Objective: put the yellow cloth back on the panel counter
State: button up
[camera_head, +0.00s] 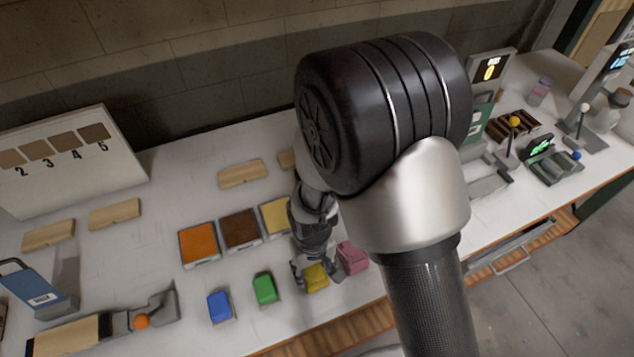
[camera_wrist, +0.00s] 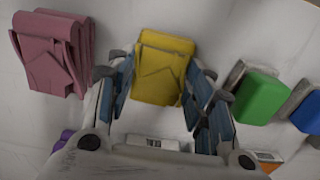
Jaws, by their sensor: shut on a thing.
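The yellow folded cloth (camera_head: 316,278) is at the front of the white counter (camera_head: 180,165), in a row between a green block-like cloth (camera_head: 265,288) and a pink folded cloth (camera_head: 352,257). My gripper (camera_head: 315,268) points down over it, with its fingers shut on its two sides. In the wrist view the yellow cloth (camera_wrist: 160,68) lies between the blue-padded fingers of my gripper (camera_wrist: 160,80). It looks at or very near the counter surface; I cannot tell whether it touches. My arm hides part of the counter.
A blue cloth (camera_head: 219,306) lies left of the green one. Orange (camera_head: 199,244), brown (camera_head: 240,229) and yellow (camera_head: 275,216) trays stand behind the row. A numbered panel (camera_head: 68,160) is at the back left. Devices with levers (camera_head: 510,150) stand at the right.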

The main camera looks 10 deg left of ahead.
jog(key=o, duration=0.9)
jog(key=shift+f, duration=0.15)
jog(key=shift+o, duration=0.2)
notch_tip(320, 180, up, 12)
jog(key=p, duration=0.3)
notch_tip(320, 180, up, 8)
jog(key=m+t, duration=0.1)
jog(key=m, duration=0.1)
send_over(313, 273)
jog(key=w+d, duration=0.2)
jog(key=d, duration=0.2)
jog(key=s+d+r+m+t, duration=0.1)
jog(key=s+d+r+m, duration=0.1)
jog(key=s+d+r, duration=0.3)
jog(key=s+d+r+m+t, duration=0.2)
jog(key=s+d+r, duration=0.3)
jog(key=d+r, duration=0.4)
jog(key=shift+s+d+r+t, duration=0.2)
jog(key=shift+s+d+t, duration=0.15)
jog(key=shift+d, duration=0.75)
